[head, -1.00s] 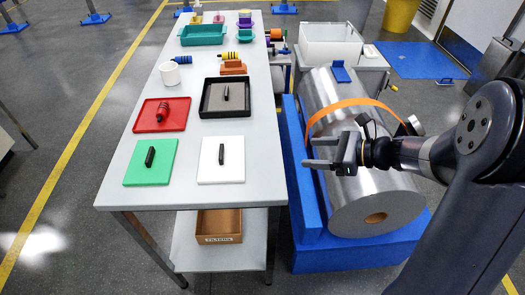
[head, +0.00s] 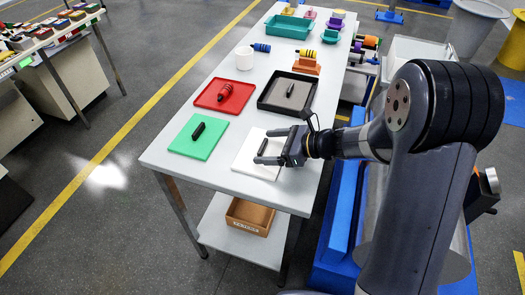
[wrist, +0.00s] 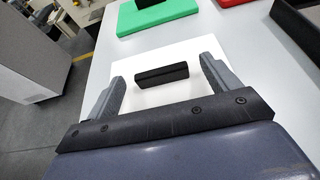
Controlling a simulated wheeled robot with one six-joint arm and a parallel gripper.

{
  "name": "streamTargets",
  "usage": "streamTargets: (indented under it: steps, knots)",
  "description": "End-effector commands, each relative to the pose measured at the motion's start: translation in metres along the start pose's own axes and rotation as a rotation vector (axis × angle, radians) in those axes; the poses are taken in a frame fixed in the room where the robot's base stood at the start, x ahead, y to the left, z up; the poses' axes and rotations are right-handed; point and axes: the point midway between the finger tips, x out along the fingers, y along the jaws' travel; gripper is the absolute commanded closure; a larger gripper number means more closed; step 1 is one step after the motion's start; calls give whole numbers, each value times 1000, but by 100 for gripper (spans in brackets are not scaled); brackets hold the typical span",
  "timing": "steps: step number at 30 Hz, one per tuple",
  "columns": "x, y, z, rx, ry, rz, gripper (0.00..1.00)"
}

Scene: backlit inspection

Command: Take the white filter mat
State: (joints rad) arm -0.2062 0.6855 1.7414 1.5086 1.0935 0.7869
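The white filter mat (head: 244,162) lies flat on the near part of the grey table, with a black bar handle (head: 263,146) on top. The mat also fills the middle of the wrist view (wrist: 150,50), its handle (wrist: 162,74) upright at the centre. My gripper (head: 265,146) is open and empty over the mat. In the wrist view its two fingers stand wide apart, left and right of the handle, with clear gaps on both sides. Whether the fingertips are level with the handle or above it, I cannot tell.
Left of the mat is a green mat (head: 191,145) with a black handle. Behind are a red tray (head: 216,102) and a black-rimmed grey tray (head: 268,104). A cardboard box (head: 235,228) sits on the lower shelf. A blue stand (head: 342,215) is right of the table.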

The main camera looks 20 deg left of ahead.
Motion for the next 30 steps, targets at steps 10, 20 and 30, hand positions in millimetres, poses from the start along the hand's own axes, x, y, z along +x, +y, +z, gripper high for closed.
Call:
streamTargets:
  steps: [10, 20, 30]
  knots:
    - [0, 0, 0, 0, 0, 0, 43]
    - [0, 0, 0, 0, -1, 0, 66]
    - [-8, -1, 19, -5, -3, -2, 66]
